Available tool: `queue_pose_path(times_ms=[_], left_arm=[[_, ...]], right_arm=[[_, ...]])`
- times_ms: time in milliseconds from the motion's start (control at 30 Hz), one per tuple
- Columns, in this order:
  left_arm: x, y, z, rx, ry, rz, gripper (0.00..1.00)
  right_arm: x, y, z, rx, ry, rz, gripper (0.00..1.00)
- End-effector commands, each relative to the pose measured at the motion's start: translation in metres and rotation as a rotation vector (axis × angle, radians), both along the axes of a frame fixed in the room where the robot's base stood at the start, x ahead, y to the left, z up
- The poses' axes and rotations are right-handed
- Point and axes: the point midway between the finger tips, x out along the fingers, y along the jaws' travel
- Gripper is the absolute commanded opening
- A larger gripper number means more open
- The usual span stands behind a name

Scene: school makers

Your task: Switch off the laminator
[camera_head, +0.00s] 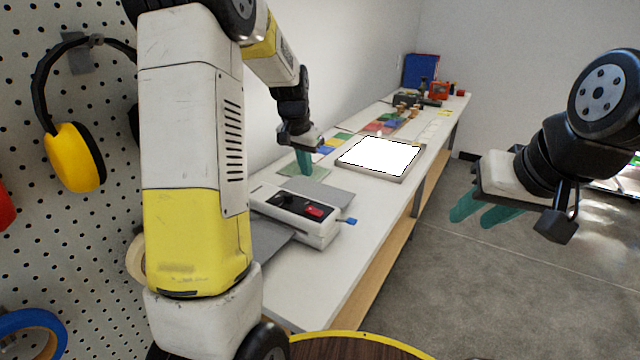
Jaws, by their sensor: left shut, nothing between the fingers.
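The laminator (274,206) is a white machine with a dark top panel, lying on the long white bench. A red switch (314,211) sits on its panel, and a small blue tab (350,221) sticks out at its right end. My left gripper (304,168) has teal fingers pointing down, shut and empty. In the picture it is just above and behind the laminator, apart from the switch. My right gripper (482,212) is over the floor at the right, empty, its two teal fingers apart. My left arm hides the laminator's near left side.
A bright light panel (380,156) lies on the bench beyond the laminator. Coloured sheets, small blocks and a blue board (421,70) are farther back. Yellow ear defenders (75,158) hang on the pegboard at left. A round dark tabletop edge (350,347) is at the bottom.

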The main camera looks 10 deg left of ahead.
Motion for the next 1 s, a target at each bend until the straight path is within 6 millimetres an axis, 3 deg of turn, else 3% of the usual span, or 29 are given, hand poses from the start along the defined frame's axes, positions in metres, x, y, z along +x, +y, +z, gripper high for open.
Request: queue_pose_path(times_ms=[600,800,1000], left_arm=[[0.027,-0.003,-0.111,0.000,0.004,0.003,0.00],[0.028,-0.001,-0.128,0.000,0.002,0.000,0.00],[0.028,-0.001,-0.131,0.000,0.000,0.000,0.00]], right_arm=[[0.000,0.000,0.000,0.000,0.000,0.000,0.36],[0.000,0.000,0.000,0.000,0.000,0.000,0.36],[0.000,0.000,0.000,0.000,0.000,0.000,0.36]])
